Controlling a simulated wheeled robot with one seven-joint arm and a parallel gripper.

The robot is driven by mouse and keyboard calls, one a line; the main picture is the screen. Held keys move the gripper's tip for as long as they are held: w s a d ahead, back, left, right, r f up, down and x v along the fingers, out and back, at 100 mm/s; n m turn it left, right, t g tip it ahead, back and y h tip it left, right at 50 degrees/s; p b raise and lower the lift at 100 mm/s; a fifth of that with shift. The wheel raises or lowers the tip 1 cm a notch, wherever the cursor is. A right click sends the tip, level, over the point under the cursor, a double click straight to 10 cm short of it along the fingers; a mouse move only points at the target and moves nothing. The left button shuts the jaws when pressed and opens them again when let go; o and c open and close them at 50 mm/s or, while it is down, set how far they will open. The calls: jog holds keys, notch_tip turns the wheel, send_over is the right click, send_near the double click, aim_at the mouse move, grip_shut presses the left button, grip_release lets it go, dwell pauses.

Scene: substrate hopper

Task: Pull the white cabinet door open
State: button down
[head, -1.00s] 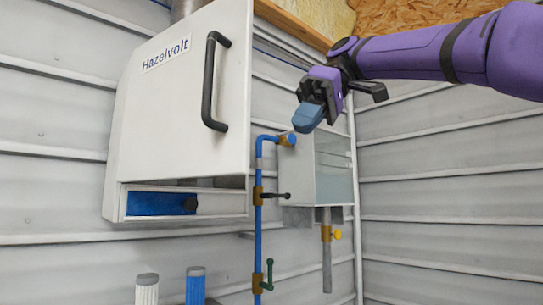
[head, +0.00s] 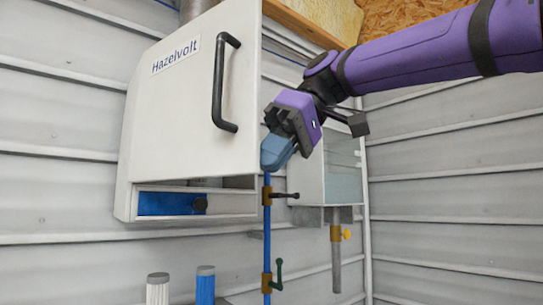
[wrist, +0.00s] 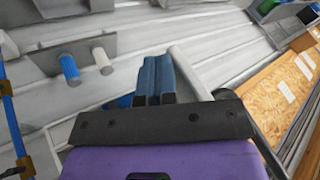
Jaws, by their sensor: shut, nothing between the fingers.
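The white cabinet (head: 175,135), labelled Hazelvolt, hangs on the wall at the left of the head view. Its door appears shut. A black vertical bar handle (head: 219,85) is on the front near the right edge. My gripper (head: 275,158) is to the right of and below the handle, apart from it, with its blue fingers pointing down. The fingers are together and empty. In the wrist view my gripper (wrist: 155,75) shows its two blue fingers side by side, with nothing between them. The door and handle do not show clearly in the wrist view.
A blue pipe (head: 267,230) with valves runs down right of the cabinet. A smaller box with a clear front (head: 342,170) hangs behind my gripper. A blue-and-white pair of capped cylinders (head: 205,285) stands below. Open space lies in front of the handle.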

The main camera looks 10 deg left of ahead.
dwell(0.3)
jog(key=s+a+m, duration=0.1)
jog(key=s+a, duration=1)
jog(key=s, duration=0.5)
jog(key=shift+m+t, duration=0.3)
jog(key=shift+t, duration=0.1)
